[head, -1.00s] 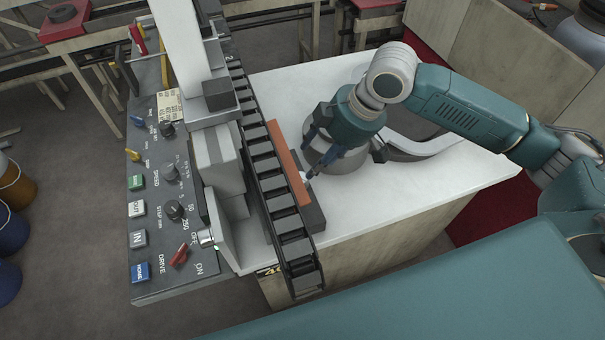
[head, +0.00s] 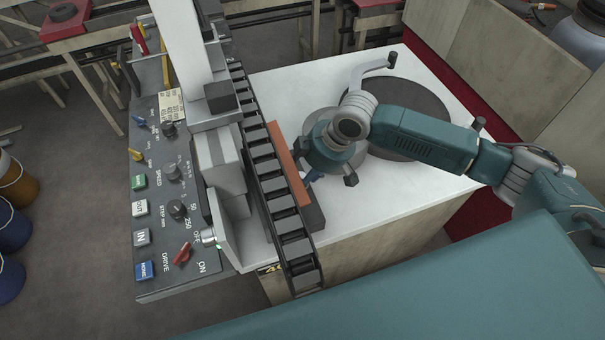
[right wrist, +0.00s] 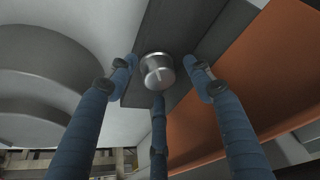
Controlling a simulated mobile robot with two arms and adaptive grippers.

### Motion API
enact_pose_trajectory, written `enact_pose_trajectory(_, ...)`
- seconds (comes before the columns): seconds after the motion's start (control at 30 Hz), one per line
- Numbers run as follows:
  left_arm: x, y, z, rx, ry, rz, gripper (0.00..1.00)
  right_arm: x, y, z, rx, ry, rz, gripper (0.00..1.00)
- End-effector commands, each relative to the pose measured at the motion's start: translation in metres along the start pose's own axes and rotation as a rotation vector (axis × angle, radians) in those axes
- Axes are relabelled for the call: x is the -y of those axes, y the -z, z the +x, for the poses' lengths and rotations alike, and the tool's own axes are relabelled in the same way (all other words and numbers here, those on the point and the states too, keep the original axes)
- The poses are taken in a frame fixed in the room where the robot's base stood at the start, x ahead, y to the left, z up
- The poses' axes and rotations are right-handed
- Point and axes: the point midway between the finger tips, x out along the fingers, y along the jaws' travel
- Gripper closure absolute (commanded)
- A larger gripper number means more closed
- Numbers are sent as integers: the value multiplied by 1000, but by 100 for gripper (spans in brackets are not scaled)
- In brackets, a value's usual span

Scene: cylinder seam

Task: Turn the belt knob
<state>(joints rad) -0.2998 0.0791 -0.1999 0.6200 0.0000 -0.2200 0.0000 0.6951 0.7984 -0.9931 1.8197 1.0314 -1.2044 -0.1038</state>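The belt knob is a small silver round knob (right wrist: 157,70) on a dark plate, in the upper middle of the right wrist view. An orange strip (right wrist: 265,70) runs beside that plate; in the head view the strip (head: 285,160) lies behind the black roller track. My right gripper (right wrist: 161,75) is open, with its blue fingers spread around the knob and no clear contact visible. In the head view my right gripper (head: 320,177) is beside the strip and hides the knob. My left gripper is not in view.
A control panel (head: 165,215) with coloured buttons and dials is at the left of the machine. A black roller track (head: 268,180) stands between it and the strip. The white table top (head: 350,205) is clear in front. A dark disc (head: 425,105) lies behind my right arm.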

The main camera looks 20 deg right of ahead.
Motion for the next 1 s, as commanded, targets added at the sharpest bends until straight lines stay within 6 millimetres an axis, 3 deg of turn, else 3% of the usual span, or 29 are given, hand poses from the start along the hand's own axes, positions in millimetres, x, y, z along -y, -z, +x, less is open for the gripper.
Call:
enact_pose_trajectory(0.03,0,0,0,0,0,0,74,0,0,0,0,0,0,61)
enact_pose_trajectory(0.17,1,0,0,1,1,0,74,0,1,0,-2,1,0,87)
enact_pose_trajectory(0.2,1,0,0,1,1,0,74,1,1,0,-3,1,0,89)
enact_pose_trajectory(1.0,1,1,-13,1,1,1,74,1,6,-1,-14,93,-221,90)
